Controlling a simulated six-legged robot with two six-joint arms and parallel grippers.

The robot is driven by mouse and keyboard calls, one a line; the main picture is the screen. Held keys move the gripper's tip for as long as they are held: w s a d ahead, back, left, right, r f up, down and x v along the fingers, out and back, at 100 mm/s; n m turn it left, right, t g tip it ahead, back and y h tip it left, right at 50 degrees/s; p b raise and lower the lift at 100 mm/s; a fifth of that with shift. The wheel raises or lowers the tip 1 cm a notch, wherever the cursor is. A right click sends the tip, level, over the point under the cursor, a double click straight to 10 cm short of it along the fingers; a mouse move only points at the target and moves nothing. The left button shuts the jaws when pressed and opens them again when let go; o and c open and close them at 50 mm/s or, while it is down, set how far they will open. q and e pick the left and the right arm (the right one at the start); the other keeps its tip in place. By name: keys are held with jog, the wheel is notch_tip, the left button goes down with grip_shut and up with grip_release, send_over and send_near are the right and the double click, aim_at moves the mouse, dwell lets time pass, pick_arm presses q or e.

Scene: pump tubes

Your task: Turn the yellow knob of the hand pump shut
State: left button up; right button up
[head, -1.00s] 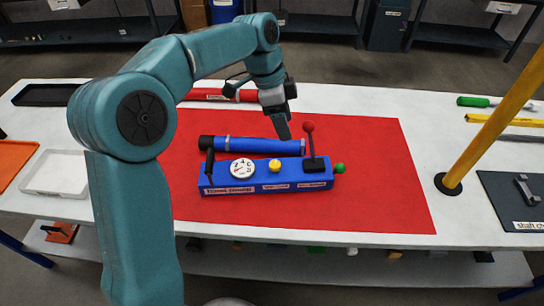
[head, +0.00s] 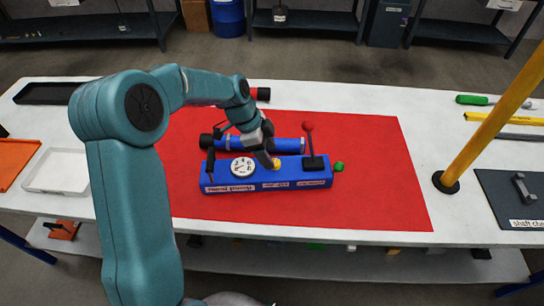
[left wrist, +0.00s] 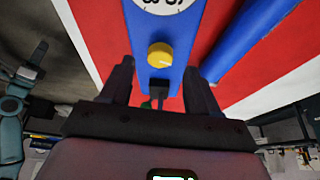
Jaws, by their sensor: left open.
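The hand pump is a long blue block (head: 222,180) lying on the red mat (head: 370,195), with a white dial (head: 242,168), a red-knobbed lever (head: 308,140) and a green ball (head: 339,167) at its right end. The yellow knob (head: 277,164) sits on its top, right of the dial. My left gripper (head: 268,160) is over the block by the yellow knob, partly in front of it. In the left wrist view the yellow knob (left wrist: 160,54) shows between and just beyond the two parted, empty fingertips (left wrist: 158,70). Contact cannot be told. My right gripper is not in view.
A blue cylinder (head: 288,146) lies just behind the pump. A yellow post (head: 490,115) stands at the table's right. A white tray (head: 57,172) and an orange tray (head: 14,160) are at the left. The red mat in front of the pump is clear.

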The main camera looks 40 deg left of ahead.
pick_arm(q)
jog(key=shift+x, duration=1.55)
jog(key=c, duration=1)
jog(key=shift+c, duration=0.2)
